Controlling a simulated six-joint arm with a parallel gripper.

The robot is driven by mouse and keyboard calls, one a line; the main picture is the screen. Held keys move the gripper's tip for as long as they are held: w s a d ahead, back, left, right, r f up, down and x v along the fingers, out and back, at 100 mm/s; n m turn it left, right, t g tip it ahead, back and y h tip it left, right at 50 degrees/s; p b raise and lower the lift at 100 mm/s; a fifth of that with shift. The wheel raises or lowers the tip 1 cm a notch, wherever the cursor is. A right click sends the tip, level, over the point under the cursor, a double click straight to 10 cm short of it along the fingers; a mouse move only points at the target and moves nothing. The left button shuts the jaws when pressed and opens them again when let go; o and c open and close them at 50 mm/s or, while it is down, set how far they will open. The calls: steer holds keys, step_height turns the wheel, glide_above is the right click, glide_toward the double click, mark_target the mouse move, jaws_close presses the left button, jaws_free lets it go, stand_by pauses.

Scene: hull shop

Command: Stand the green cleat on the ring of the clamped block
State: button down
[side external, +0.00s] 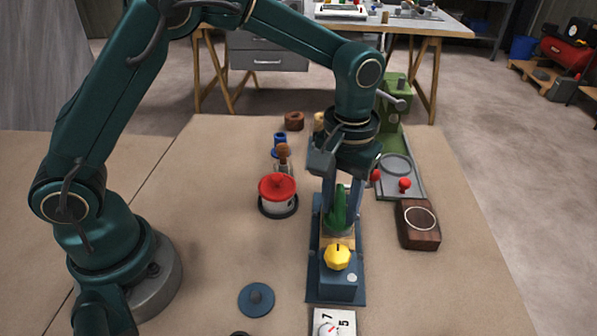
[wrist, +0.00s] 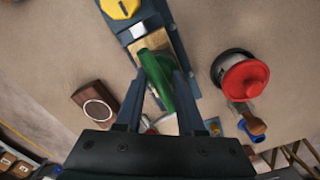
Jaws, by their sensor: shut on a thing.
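The green cleat (side external: 338,214) is between the fingers of my gripper (side external: 341,205), which is shut on it. It stands roughly upright in the side view and is right over the pale wooden block (side external: 344,241) clamped in the blue vise (side external: 316,282). In the wrist view the cleat (wrist: 158,80) lies between both fingertips (wrist: 158,92) and covers part of the block (wrist: 150,42). The ring on the clamped block is hidden by the cleat and fingers. I cannot tell whether the cleat touches the block.
A yellow knob (side external: 337,257) tops the vise's near end. A dark wooden block with a pale ring (side external: 418,224) lies to the right. A red-lidded pot (side external: 277,193) stands left. A blue disc (side external: 256,299) lies nearer. The bench's left part is clear.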

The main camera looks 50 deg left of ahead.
mark_target(340, 202)
steer(key=shift+f, duration=0.55)
steer(key=c, duration=0.8)
jaws_free()
steer(key=shift+r, duration=5.5)
